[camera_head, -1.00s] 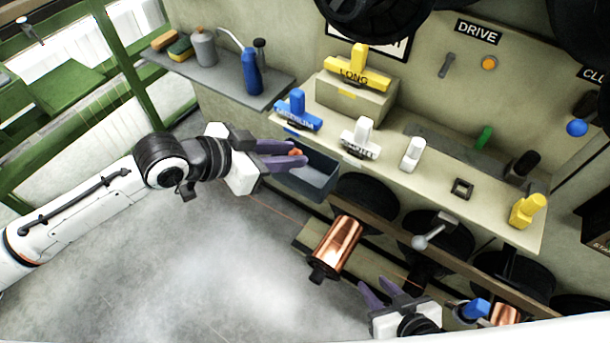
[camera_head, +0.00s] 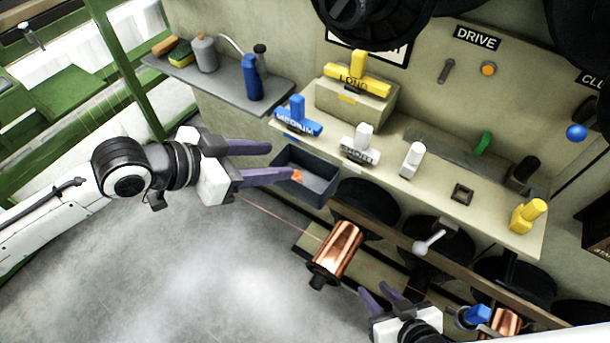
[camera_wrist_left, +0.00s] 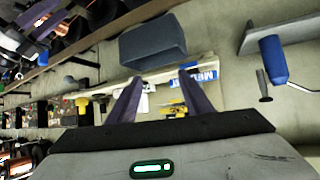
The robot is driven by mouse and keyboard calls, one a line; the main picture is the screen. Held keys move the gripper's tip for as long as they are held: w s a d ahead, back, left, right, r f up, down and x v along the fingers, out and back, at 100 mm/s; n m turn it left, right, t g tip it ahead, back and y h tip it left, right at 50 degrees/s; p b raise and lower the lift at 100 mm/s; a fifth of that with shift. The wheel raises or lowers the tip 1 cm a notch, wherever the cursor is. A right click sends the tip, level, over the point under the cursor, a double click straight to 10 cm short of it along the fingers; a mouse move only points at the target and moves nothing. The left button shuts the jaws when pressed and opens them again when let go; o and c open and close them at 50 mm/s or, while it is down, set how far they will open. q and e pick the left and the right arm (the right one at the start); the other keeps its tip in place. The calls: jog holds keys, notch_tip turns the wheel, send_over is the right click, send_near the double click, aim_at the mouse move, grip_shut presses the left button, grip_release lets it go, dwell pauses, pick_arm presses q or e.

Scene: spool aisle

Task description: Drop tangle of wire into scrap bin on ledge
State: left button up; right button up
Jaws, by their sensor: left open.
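The scrap bin (camera_head: 318,190) is a dark grey open box at the front left end of the ledge (camera_head: 440,185). A small orange-red tangle of wire (camera_head: 297,176) shows inside the bin, near its left side. My left gripper (camera_head: 270,162) is open and empty, just left of the bin, with its purple fingers pointing at it. In the left wrist view the open fingers (camera_wrist_left: 158,88) have nothing between them, and the bin (camera_wrist_left: 152,40) shows beyond them from outside. My right gripper (camera_head: 382,298) is low at the bottom, its purple fingers apart and nothing visible between them.
On the ledge are a blue block (camera_head: 298,120), a yellow block (camera_head: 357,72), white blocks and other small parts. A side shelf (camera_head: 225,85) holds a blue bottle (camera_head: 252,78). A copper spool (camera_head: 337,250) sits below the bin. Floor at lower left is clear.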

pick_arm(q)
jog(key=v, duration=0.5)
jog(key=shift+s+a+r, duration=0.1)
notch_tip(320, 180, down, 12)
jog(key=d+n+t, duration=0.2)
jog(key=n+t, duration=0.1)
jog(key=n, duration=0.2)
jog(key=s+a+f+n+y, duration=0.2)
jog(key=s+a+f+y, duration=0.1)
jog(key=s+a+f, duration=0.2)
jog(key=s+a+f+n+y, duration=0.2)
jog(key=s+a+f, duration=0.3)
jog(key=s+f, duration=0.5)
notch_tip(320, 180, down, 2)
jog(key=shift+s+a+f+g+y, duration=0.15)
jog(key=shift+g+y, duration=0.25)
jog(key=shift+y, duration=0.5)
